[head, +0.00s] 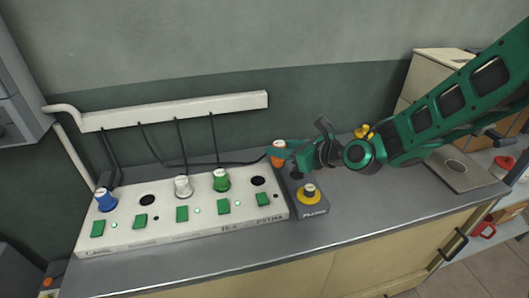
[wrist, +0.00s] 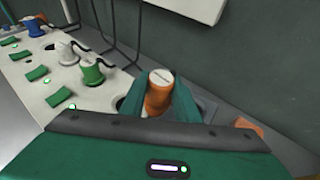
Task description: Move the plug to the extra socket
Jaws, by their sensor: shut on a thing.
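An orange plug (head: 278,158) with a black cable trailing left is held in my gripper (head: 284,149), near the right end of the white socket panel (head: 150,232). The wrist view shows the orange plug (wrist: 159,92) between the two green fingers (wrist: 160,100). A dark grey socket box (head: 313,210) stands right of the panel, with a yellow-ringed knob or plug (head: 309,194) at its front. A dark round spot (head: 297,173), perhaps a socket, shows farther back on the box. Whether the plug's lower end touches anything is hidden.
The panel carries a blue plug (head: 105,200), a white plug (head: 183,187) and a green plug (head: 221,180). Two open sockets (head: 148,201) (head: 257,181) are empty. A cable duct (head: 175,110) runs along the wall. The grey counter (head: 385,205) is clear right of the box.

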